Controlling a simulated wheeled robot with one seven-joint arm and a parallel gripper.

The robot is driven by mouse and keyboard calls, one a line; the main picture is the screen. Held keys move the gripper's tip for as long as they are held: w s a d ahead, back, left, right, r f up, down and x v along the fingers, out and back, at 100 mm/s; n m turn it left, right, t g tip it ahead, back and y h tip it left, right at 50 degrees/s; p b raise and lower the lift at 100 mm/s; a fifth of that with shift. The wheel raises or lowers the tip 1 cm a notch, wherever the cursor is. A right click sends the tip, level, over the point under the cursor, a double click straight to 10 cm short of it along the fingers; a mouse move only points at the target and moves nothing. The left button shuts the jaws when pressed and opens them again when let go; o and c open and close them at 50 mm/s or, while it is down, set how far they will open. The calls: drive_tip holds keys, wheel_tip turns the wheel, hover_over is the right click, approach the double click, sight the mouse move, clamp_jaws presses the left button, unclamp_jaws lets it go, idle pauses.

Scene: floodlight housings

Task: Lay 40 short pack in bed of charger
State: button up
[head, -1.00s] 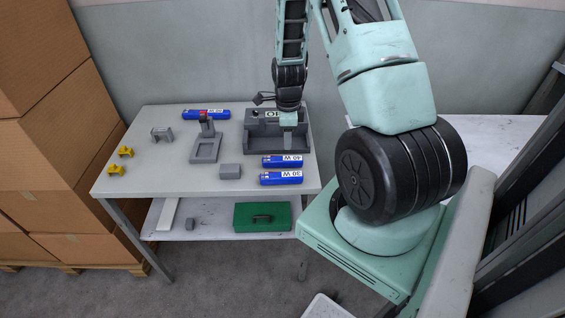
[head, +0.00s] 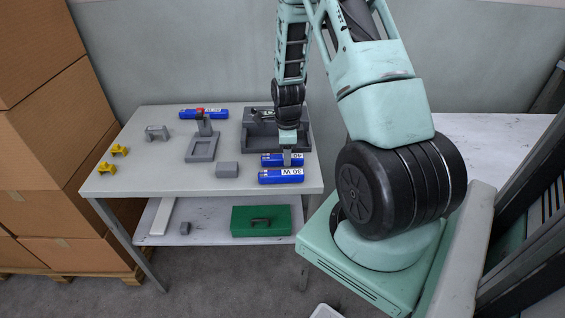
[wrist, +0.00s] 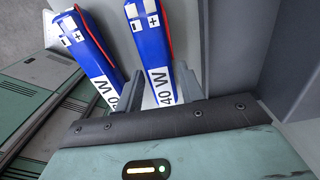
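A blue pack marked 40 W (head: 270,160) lies on the table in the head view, and it shows in the wrist view (wrist: 150,45). My gripper (head: 287,163) points down over it. In the wrist view my gripper's fingers (wrist: 160,90) are apart, one on each side of the pack's labelled end. I cannot tell whether they touch it. A second blue pack, marked 30 W (head: 268,178), lies parallel in front. A large grey open-topped holder (head: 250,141) stands behind, partly hidden by my arm. A small grey frame with a post (head: 201,150) is to its left. I cannot tell which is the charger.
Another blue pack (head: 195,115) lies at the back. A grey block (head: 227,170), a grey bracket (head: 157,133) and two yellow clips (head: 106,168) are on the table (head: 150,180). A green case (head: 260,221) is on the lower shelf. Cardboard boxes (head: 50,140) stand at left.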

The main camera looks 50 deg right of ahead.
drive_tip(key=c, duration=0.8)
drive_tip(key=shift+r+p, duration=4.1)
drive_tip(key=shift+r, duration=0.9)
